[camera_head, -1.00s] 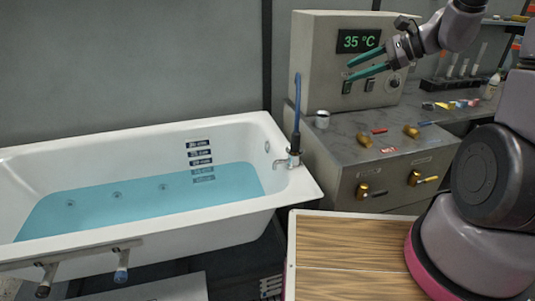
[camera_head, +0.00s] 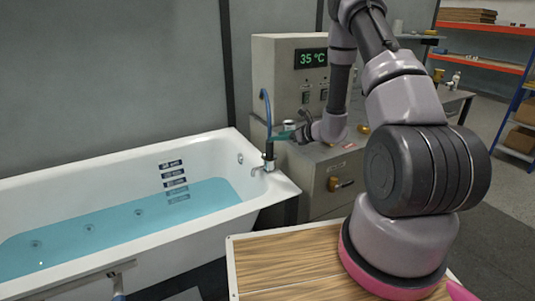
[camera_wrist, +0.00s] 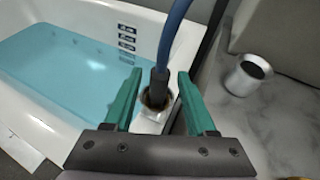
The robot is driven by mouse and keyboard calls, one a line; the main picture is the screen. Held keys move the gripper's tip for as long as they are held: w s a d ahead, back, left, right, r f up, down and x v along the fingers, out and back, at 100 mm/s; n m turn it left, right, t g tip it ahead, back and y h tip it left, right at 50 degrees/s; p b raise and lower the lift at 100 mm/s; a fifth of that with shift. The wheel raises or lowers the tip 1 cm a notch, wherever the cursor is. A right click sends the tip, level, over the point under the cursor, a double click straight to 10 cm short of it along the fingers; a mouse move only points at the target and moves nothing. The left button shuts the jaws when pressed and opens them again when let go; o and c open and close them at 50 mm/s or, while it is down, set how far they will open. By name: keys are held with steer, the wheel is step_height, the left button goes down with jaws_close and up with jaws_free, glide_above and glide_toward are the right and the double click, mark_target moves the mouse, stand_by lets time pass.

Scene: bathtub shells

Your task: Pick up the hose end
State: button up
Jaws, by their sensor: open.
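The blue hose (camera_head: 266,108) stands at the corner of the bathtub, its dark end piece (camera_head: 268,147) pointing down at the metal tap fitting (camera_head: 269,164). In the wrist view the hose (camera_wrist: 174,32) runs down into the black hose end (camera_wrist: 158,88), which sits in a round collar on the tub's rim. My gripper (camera_wrist: 158,97) has its two green fingers apart, one on each side of the hose end. A gap shows on both sides, so it is not gripped. In the head view my gripper (camera_head: 285,136) is beside the hose end.
The white bathtub (camera_head: 215,143) holds blue water (camera_head: 120,222). A grey cabinet with a 35 °C display (camera_head: 311,58) stands behind. In the wrist view a metal cup (camera_wrist: 246,75) stands on the counter (camera_wrist: 270,120) to the right. A wooden-topped surface (camera_head: 285,262) is in front.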

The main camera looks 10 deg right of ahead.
glide_above(270, 151)
steer(key=w, duration=0.2)
steer(key=shift+s+f, duration=0.2)
steer(key=shift+f, duration=1.05)
jaws_close()
stand_by(0.3)
